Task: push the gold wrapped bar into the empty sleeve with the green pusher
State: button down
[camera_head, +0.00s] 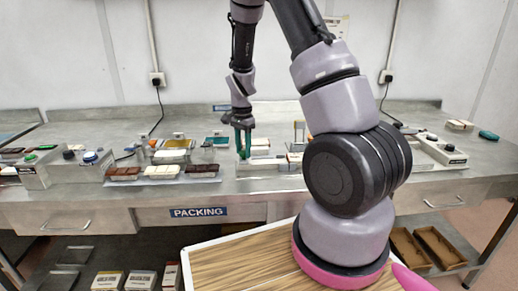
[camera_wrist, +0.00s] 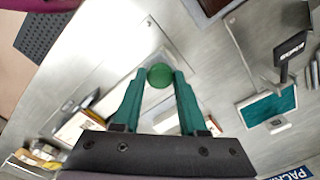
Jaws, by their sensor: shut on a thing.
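My gripper (camera_head: 243,150) is over the packing bench, pointing down. Its teal fingers are shut on the round green knob of the pusher (camera_wrist: 160,75), which shows between the fingertips in the wrist view. The rest of the pusher is hidden below the knob. A long pale holder (camera_head: 262,167) lies on the bench just right of and below the fingers. The gold wrapped bar and the empty sleeve cannot be made out clearly; my arm covers part of that area in the head view.
Chocolate bars (camera_head: 202,169) lie on a tray left of my gripper. A teal-topped stand (camera_head: 216,141) and a yellow-topped tray (camera_head: 177,143) stand behind. A grey unit with knobs (camera_head: 85,166) is at far left, another device (camera_head: 440,150) at right.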

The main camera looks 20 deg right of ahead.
jog(key=shift+w+a, duration=0.25)
jog(key=shift+a, duration=0.6)
jog(key=shift+c, duration=2.2)
grip_release()
jog(key=shift+a, duration=0.15)
notch_tip(320, 180, up, 11)
